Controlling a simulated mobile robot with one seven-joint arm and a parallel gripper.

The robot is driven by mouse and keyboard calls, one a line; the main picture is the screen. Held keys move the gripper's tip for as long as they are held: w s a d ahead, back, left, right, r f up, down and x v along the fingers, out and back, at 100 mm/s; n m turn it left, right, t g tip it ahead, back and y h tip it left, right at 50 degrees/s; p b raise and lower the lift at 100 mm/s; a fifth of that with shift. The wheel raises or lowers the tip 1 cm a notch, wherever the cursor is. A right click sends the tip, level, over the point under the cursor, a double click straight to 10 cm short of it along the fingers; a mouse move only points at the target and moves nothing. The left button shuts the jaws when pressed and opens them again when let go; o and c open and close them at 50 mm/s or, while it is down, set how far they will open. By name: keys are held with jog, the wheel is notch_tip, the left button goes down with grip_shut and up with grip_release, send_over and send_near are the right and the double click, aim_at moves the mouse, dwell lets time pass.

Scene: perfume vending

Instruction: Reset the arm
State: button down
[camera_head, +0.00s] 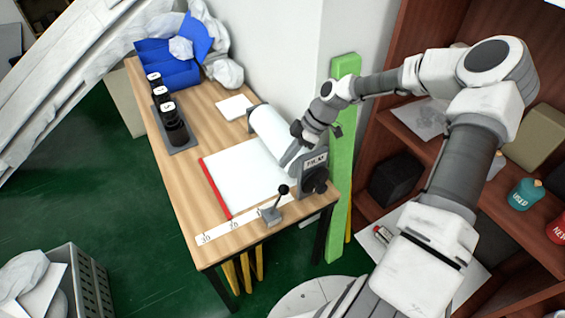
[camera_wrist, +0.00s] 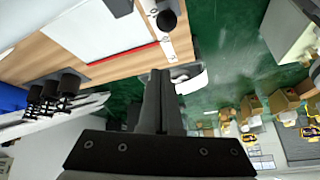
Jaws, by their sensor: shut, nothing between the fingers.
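My white and grey arm (camera_head: 440,205) rises at the right of the head view and bends left over the table's far right side. My gripper (camera_head: 298,130) hangs near the white paper roll; its tips are small and partly hidden there. In the wrist view my gripper (camera_wrist: 160,72) has its dark fingers together, with nothing between them. The table's edge lies beyond the fingertips in that view.
The wooden table (camera_head: 190,195) bears a paper roll (camera_head: 270,135), a red-edged white sheet (camera_head: 245,175), a black-knobbed lever (camera_head: 272,212) and dark bottles (camera_head: 172,118). A green post (camera_head: 340,190) and shelves (camera_head: 410,140) stand close to my arm.

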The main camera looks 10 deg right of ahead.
dwell(0.4)
jog(key=s+a+r+m+t+h+b, duration=0.1)
jog(key=s+a+r+m+h, duration=0.2)
jog(key=r, duration=0.4)
jog(key=s+a+r+m+t+h, duration=0.1)
jog(key=s+r+m+t+h, duration=0.2)
jog(key=r, duration=0.4)
jog(key=s+a+r+m+h+b, duration=0.1)
jog(key=s+a+r+m, duration=0.15)
jog(key=s+r, duration=0.35)
jog(key=s+d+r+m+t+p, duration=0.1)
jog(key=s+d+r+m, duration=0.1)
jog(key=s, duration=0.4)
jog(key=s+d+r+m+p, duration=0.1)
jog(key=s+d+r+m, duration=0.2)
jog(key=s+r+m, duration=0.2)
jog(key=shift+s+r+t+y, duration=0.3)
jog(key=shift+s+t, duration=0.1)
jog(key=shift+s, duration=0.2)
